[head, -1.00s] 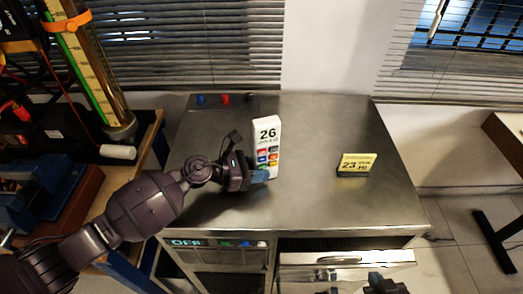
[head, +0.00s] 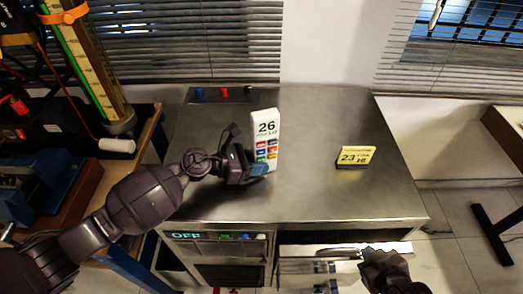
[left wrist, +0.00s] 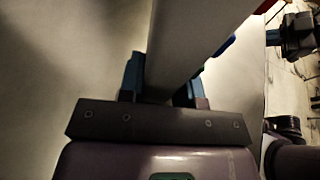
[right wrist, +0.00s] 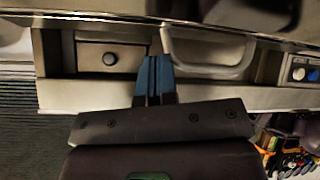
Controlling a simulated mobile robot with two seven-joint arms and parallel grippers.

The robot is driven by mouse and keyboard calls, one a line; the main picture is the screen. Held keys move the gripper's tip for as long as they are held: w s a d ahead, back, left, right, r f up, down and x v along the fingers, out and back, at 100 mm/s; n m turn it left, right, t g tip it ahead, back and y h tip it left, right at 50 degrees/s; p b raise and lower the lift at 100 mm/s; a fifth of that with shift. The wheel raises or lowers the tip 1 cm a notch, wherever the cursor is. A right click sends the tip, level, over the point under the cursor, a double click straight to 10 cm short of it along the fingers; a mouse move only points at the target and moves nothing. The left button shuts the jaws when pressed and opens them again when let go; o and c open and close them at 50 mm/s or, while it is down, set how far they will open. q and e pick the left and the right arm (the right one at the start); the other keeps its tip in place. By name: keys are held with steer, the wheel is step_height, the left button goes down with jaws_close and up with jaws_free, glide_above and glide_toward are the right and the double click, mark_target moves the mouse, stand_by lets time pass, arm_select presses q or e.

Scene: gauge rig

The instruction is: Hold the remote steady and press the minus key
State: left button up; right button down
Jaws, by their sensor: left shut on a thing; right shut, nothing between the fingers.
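The remote (head: 265,128) is a white upright slab with "26" at its top and several coloured keys below. It stands on the metal bench top. My left gripper (head: 260,169) is shut on its lower part; the left wrist view shows the pale remote (left wrist: 198,40) between the blue fingers (left wrist: 160,80). Its lowest keys are partly hidden by the gripper, and I cannot make out which key is the minus. My right gripper (head: 325,268) is shut and empty, low in front of the bench and well away from the remote. Its closed blue fingers show in the right wrist view (right wrist: 153,82).
A yellow display (head: 356,157) reading "23" stands on the bench top (head: 310,190), right of the remote. A drawer (head: 300,251) juts from the bench front near my right gripper. An "OFF" panel (head: 215,236) is at the front left. Bench space between remote and display is clear.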

mark_target(261, 152)
steer(key=w+a+r+n+y, duration=0.1)
steer(key=a+r+n, duration=0.1)
steer(key=w+a+r+n+g+y, duration=0.1)
steer(key=a+r+n, duration=0.1)
steer(key=r, duration=0.1)
steer(key=w+a+r+n+g+y, duration=0.1)
steer(key=a+r+n, duration=0.1)
steer(key=a+n, duration=0.1)
steer(key=shift+w+r+y, duration=0.2)
steer(key=shift+w+y, duration=0.1)
steer(key=shift+y, duration=0.5)
steer(key=w+a+r, duration=0.1)
steer(key=a+r, duration=0.1)
steer(key=a, duration=0.2)
steer(key=w+a+r, duration=0.1)
steer(key=a+r, duration=0.2)
steer(key=a, duration=0.2)
steer(key=w+a+r, duration=0.1)
steer(key=a+r, duration=0.2)
steer(key=a, duration=0.2)
steer(key=shift+w, duration=0.3)
steer(key=shift+a+r, duration=0.35)
steer(key=shift+a, duration=0.15)
steer(key=shift+w, duration=0.1)
steer(key=shift+w+a, duration=0.45)
steer(key=shift+w, duration=0.9)
steer(key=shift+w+a, duration=0.4)
steer(key=shift+w, duration=1)
steer(key=shift+w+a, duration=0.45)
steer(key=shift+w, duration=0.9)
